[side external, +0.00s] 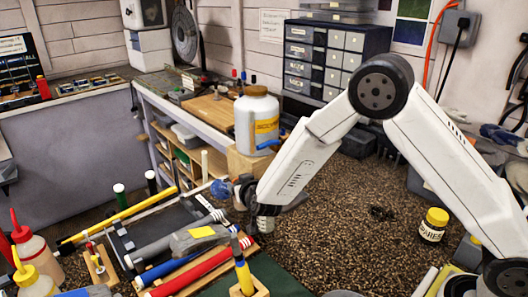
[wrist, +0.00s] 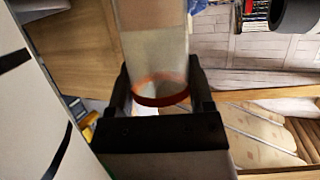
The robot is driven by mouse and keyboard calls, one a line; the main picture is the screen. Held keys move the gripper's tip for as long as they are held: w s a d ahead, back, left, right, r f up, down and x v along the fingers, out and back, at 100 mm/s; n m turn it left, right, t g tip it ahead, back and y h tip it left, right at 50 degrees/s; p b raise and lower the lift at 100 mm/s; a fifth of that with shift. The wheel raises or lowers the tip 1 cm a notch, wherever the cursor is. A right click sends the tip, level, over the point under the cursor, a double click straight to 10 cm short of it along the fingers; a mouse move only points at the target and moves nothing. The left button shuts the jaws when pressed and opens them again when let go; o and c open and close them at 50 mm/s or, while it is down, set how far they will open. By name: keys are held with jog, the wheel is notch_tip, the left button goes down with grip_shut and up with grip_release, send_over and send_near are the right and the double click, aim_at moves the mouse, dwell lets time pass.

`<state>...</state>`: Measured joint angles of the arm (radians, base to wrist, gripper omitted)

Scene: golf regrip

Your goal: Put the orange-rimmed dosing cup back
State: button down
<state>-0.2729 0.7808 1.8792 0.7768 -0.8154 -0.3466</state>
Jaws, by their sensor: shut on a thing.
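The orange-rimmed dosing cup (wrist: 155,45) is a clear, pale cup whose orange rim (wrist: 162,99) shows between my fingers in the wrist view. My gripper (wrist: 160,92) is shut on it, with one dark finger on each side near the rim. The cup's far end runs out of the top of that view. In the side view the end of my arm is low over the bench, in front of the big white jug (side external: 257,122) with a yellow label. The cup is too small or hidden to make out clearly there.
A tray (side external: 180,228) with several grips and shafts lies left of my arm. Bottles with red and yellow tips (side external: 30,250) stand at the front left. A yellow-lidded jar (side external: 433,225) stands at right. A drawer cabinet (side external: 330,55) is behind. Speckled bench between is mostly clear.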

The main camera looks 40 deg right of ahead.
jog(key=shift+s+f, duration=0.1)
jog(key=shift+f, duration=0.65)
grip_release()
jog(key=shift+s, duration=0.1)
jog(key=shift+s+a+r, duration=0.15)
jog(key=shift+s+a, duration=0.15)
jog(key=shift+s, duration=0.3)
jog(key=s+a+r, duration=0.1)
jog(key=s+r, duration=0.3)
jog(key=s, duration=0.1)
jog(key=shift+s+a, duration=0.25)
jog(key=shift+a, duration=0.05)
jog(key=s+d+n+g+y, duration=0.1)
jog(key=s+d+g, duration=0.3)
jog(key=s, duration=0.6)
jog(key=s+d+n+g+y, duration=0.2)
jog(key=s+g, duration=0.4)
jog(key=s, duration=0.5)
jog(key=d+y, duration=0.1)
jog(key=d, duration=0.1)
jog(key=shift+s+d+f+n+g, duration=0.15)
jog(key=shift+d+f+n+g, duration=0.15)
jog(key=shift+d+f, duration=0.1)
